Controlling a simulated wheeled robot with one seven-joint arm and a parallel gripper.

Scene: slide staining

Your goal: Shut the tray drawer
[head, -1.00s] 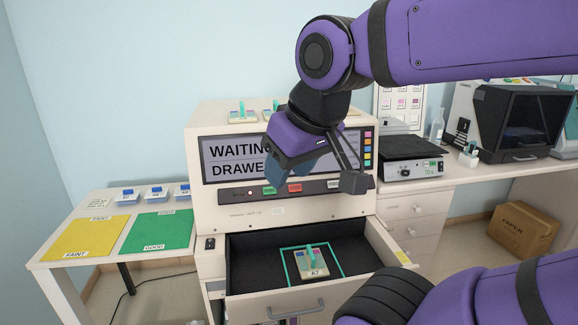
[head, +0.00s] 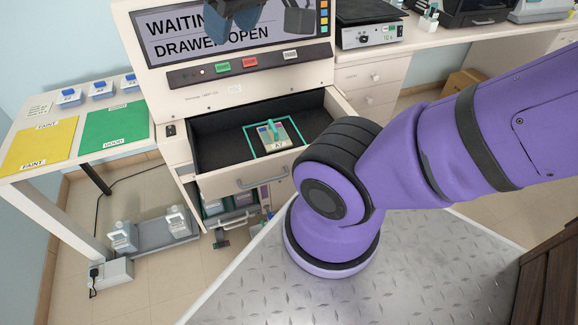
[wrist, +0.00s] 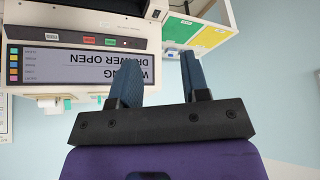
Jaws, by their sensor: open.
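The tray drawer (head: 222,184) of the cream staining machine (head: 150,84) is pulled out in the head view, with a grey bar handle (head: 262,181) on its front. Inside, on the dark floor, a small cream slide holder (head: 283,137) labelled A7 sits within a teal square outline, with a teal piece standing on it. The screen (head: 172,33) reads "WAITING" and "DRAWER OPEN". My gripper (wrist: 159,60) is open and empty, its two blue fingers apart in the wrist view. In the head view it is partly cut off at the top, in front of the screen, above the drawer.
Green (head: 224,68) and red (head: 250,63) buttons sit below the screen. A side table at left bears yellow (head: 38,144) and green (head: 114,129) mats. A scale (head: 370,36) stands on the bench at right. Below the drawer is an open compartment with bottles. My arm fills the right.

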